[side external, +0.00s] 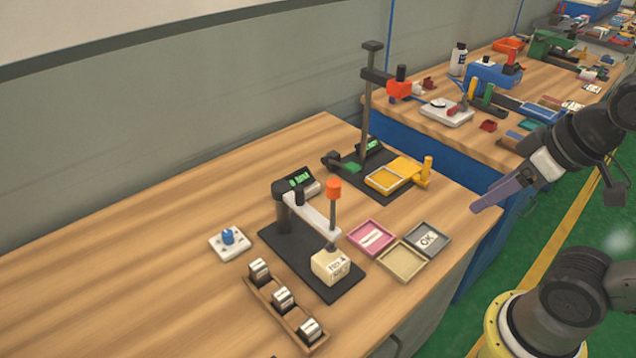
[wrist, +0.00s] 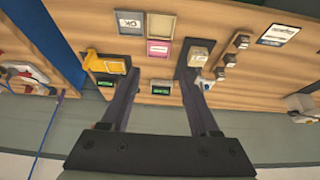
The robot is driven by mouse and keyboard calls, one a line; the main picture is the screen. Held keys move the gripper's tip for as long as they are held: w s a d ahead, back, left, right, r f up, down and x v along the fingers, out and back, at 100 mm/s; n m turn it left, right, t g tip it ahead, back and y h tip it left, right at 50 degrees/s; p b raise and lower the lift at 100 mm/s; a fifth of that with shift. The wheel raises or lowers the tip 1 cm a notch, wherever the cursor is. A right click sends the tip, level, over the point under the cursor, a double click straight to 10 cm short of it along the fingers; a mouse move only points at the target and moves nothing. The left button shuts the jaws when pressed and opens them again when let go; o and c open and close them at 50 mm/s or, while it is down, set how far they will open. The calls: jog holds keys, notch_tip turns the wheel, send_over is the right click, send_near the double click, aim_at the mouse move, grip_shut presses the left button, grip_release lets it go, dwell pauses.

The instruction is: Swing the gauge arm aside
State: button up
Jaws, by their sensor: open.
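The gauge (side external: 296,182) stands on a black base plate, with a green-lit display. Its light grey gauge arm (side external: 310,213) reaches from a dark post out over the plate. An orange knob (side external: 333,188) tops the upright spindle at the arm's end. A cream labelled block (side external: 330,266) sits on the plate below the spindle; the exact contact is unclear. The block also shows in the wrist view (wrist: 199,56), beside a finger; the gauge arm is not clear there. My gripper (side external: 476,207) is up at the right, well away from the gauge. Its fingers (wrist: 156,70) are apart and empty.
Pink (side external: 371,238), beige (side external: 402,262) and grey "OK" (side external: 428,239) trays lie right of the gauge. A blue-knobbed box (side external: 229,242) stands left. A tall post stand (side external: 366,120) and yellow fixture (side external: 400,173) stand behind.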

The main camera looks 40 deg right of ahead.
jog(key=shift+c, duration=0.5)
jog(key=w+r, duration=0.6)
jog(key=r, duration=0.3)
jog(key=w+a+r+g, duration=0.3)
jog(key=w+a+r, duration=0.1)
jog(key=w, duration=0.7)
jog(key=n+g, duration=0.2)
jog(key=g, duration=0.1)
send_over(299, 188)
notch_tip(299, 188, down, 11)
notch_tip(299, 188, down, 13)
jog(key=shift+f, duration=0.1)
